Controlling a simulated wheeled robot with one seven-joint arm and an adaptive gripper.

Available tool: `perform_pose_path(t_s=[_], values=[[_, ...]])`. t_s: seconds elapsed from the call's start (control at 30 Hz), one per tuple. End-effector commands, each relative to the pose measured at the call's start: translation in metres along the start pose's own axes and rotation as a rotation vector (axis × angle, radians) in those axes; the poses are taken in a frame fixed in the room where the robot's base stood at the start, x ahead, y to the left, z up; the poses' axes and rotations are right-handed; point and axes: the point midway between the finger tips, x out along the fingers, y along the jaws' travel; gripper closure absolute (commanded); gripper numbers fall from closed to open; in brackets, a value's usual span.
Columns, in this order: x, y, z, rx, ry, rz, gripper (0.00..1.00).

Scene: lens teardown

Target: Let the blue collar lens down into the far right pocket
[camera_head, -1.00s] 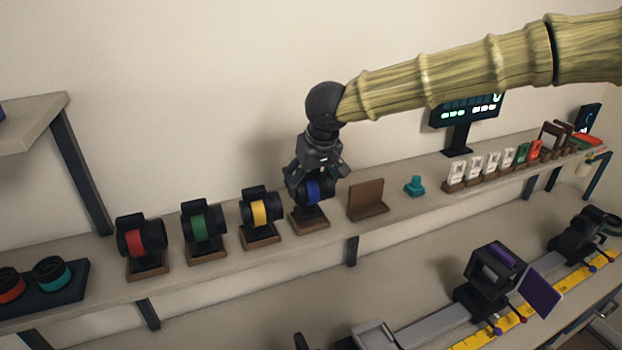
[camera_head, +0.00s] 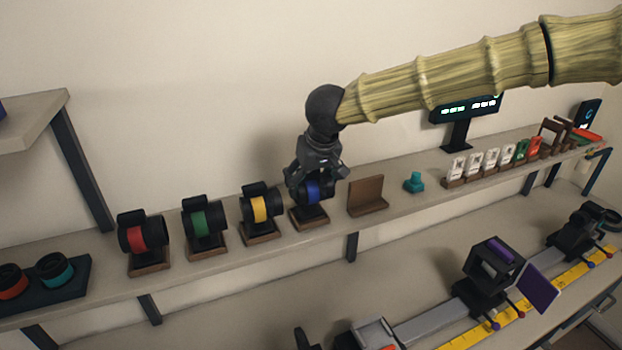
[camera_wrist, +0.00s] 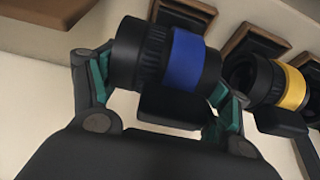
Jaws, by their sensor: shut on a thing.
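The blue collar lens (camera_head: 314,189) is a black barrel with a blue band, lying on its side. It is at the right end of a row of similar lenses on the shelf. My gripper (camera_head: 316,181) comes down on it from above and is shut on it. In the wrist view the blue collar lens (camera_wrist: 187,62) lies between the teal-padded fingers of my gripper (camera_wrist: 163,85). Below it is the rightmost wooden-based stand (camera_head: 309,221), the far right pocket. I cannot tell whether the lens touches its seat, since fingers and barrel hide the contact.
The yellow collar lens (camera_head: 260,209) stands close on the left, then the green (camera_head: 199,224) and red (camera_head: 135,236) ones. A brown L-shaped holder (camera_head: 367,197) and a teal piece (camera_head: 414,182) are on the right. The wall is close behind.

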Motion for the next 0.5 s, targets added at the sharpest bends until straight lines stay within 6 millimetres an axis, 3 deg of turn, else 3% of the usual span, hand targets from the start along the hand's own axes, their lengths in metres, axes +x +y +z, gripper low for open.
perform_pose_path(t_s=[0.5], values=[[0.0049, 0.0, 0.0016, 0.0, 0.001, 0.0, 0.61]])
